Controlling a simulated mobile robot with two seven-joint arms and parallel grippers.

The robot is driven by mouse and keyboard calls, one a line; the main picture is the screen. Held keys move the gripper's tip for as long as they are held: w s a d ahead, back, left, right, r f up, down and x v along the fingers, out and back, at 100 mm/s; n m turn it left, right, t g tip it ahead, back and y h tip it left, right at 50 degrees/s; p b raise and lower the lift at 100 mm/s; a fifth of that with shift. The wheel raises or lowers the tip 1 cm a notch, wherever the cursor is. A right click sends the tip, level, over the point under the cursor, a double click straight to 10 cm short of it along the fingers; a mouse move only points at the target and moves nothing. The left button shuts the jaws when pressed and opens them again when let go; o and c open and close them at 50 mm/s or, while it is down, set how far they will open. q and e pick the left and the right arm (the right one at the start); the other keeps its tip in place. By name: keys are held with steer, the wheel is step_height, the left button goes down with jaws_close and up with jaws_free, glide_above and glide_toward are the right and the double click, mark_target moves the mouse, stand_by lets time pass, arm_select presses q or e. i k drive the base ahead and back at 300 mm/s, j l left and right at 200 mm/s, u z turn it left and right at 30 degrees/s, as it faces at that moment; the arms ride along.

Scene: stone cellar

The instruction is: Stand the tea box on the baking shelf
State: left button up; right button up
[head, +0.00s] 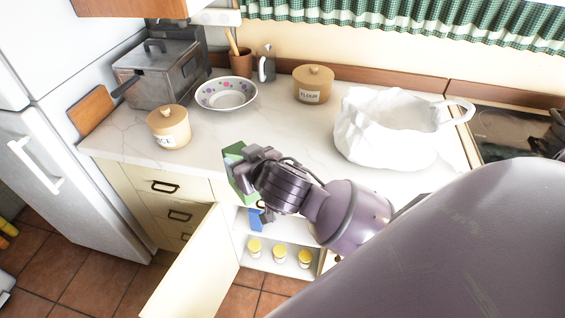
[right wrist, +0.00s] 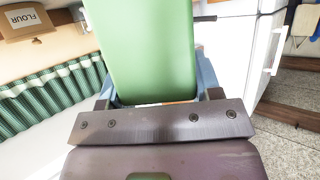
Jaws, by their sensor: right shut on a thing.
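A green box, seemingly the tea box (head: 233,160), is held in my right gripper (head: 248,172) in front of the counter's front edge, above the open cupboard. In the right wrist view the box (right wrist: 142,50) fills the space between the two fingers of the gripper (right wrist: 160,100). The open cupboard below holds a shelf (head: 285,230) with a blue item (head: 255,219) at its left. Several yellow-lidded jars (head: 279,252) stand on the level below. No label shows which level is the baking shelf. My right arm hides part of the cupboard's opening. My left gripper is out of view.
The cupboard door (head: 190,270) stands open to the left. The counter (head: 205,140) carries a lidded tan canister (head: 168,128), a flour canister (head: 313,86), a flowered bowl (head: 226,94), a grey metal box (head: 165,75) and a white vessel (head: 385,125). A fridge (head: 50,150) stands left.

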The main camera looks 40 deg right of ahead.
mark_target(298, 231)
steer(key=j+z, duration=0.7)
steer(key=k+j+z, duration=0.15)
steer(key=z, duration=0.2)
